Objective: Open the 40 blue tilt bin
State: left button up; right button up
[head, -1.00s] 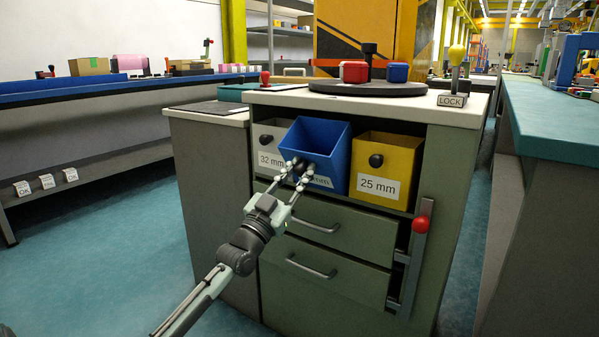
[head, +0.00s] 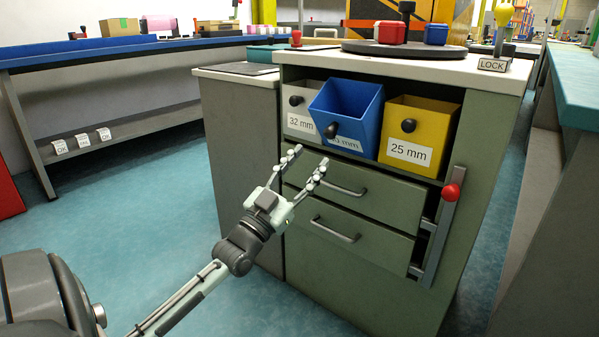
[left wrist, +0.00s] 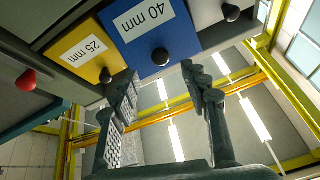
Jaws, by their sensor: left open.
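The blue tilt bin (head: 347,112) sits between the two other bins in the cabinet, tilted out with its open top showing. Its black knob (head: 332,131) is on the front, beside a label partly hidden in the head view. In the left wrist view the blue bin's front (left wrist: 150,27) reads 40 mm and its knob (left wrist: 160,56) is in plain sight. My left gripper (head: 311,158) is open and empty, a little below and in front of the knob, apart from it. It also shows in the left wrist view (left wrist: 160,75). My right gripper is not in view.
A grey 32 mm bin (head: 301,101) and a yellow 25 mm bin (head: 427,125) flank it. Drawers with handles (head: 336,230) lie below. A red-knobbed lever (head: 452,192) stands at right. Floor at left is clear.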

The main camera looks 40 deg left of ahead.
pick_arm(q)
jog(key=shift+v, duration=1.45)
